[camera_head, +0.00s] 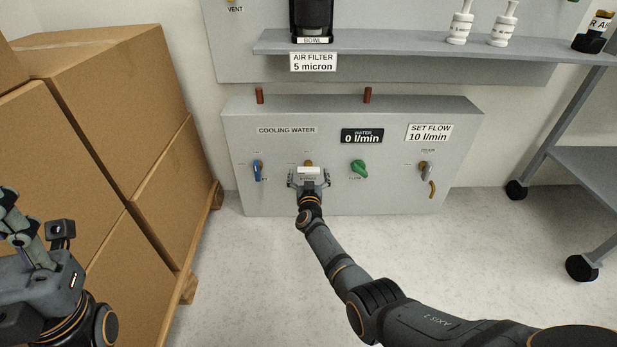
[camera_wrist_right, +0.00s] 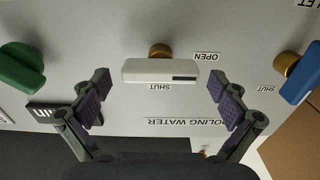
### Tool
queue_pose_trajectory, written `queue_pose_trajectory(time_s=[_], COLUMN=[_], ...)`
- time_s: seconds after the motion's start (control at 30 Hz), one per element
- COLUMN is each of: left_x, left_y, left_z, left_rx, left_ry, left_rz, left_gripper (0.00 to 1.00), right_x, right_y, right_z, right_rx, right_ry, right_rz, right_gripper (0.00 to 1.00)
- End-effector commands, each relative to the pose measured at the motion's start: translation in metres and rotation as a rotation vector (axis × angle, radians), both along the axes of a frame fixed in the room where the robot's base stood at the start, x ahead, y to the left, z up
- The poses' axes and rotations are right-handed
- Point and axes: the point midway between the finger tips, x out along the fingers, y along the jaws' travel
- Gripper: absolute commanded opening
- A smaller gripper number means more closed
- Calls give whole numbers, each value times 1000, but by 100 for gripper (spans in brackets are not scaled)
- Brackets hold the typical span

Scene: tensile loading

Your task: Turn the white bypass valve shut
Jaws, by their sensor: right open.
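The white bypass valve handle (camera_head: 309,169) is on the front of the grey cooling water panel (camera_head: 400,197), between the blue and green valves. In the right wrist view the white handle (camera_wrist_right: 161,71) lies crosswise, with a dark mark at its right end, on the side of the OPEN label. The SHUT label is just below it in that view. My right gripper (camera_head: 309,180) is open in front of the handle, its two fingers beyond the handle's two ends and apart from it. My left gripper (camera_head: 15,220) is at the left edge, partly out of frame.
A blue valve (camera_head: 258,169) and a green valve (camera_head: 359,168) flank the white one. A drain valve (camera_head: 426,170) is farther right. Stacked cardboard boxes (camera_head: 110,110) stand left on a pallet. A wheeled grey rack (camera_head: 590,165) stands right. A shelf (camera_head: 400,42) runs above.

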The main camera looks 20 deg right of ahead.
Motion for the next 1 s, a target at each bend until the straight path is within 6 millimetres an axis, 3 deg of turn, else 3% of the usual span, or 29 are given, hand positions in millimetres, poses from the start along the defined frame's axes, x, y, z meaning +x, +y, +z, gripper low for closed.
queue_pose_trajectory(time_s=[0.1,0.5,0.77,1.0], left_x=[0,0,0,0], left_y=[0,0,0,0], left_z=[1,0,0,0], left_rx=[0,0,1,1], left_ry=[1,0,0,3], left_rz=[0,0,0,-1], left_gripper=[40,40,40,40], right_x=[0,-1,-1,-1], right_y=[0,0,0,0], right_z=[0,0,0,0], right_rx=[0,0,31,160], right_ry=[1,1,-9,-46], right_rz=[0,0,0,0], right_gripper=[97,44,44,44])
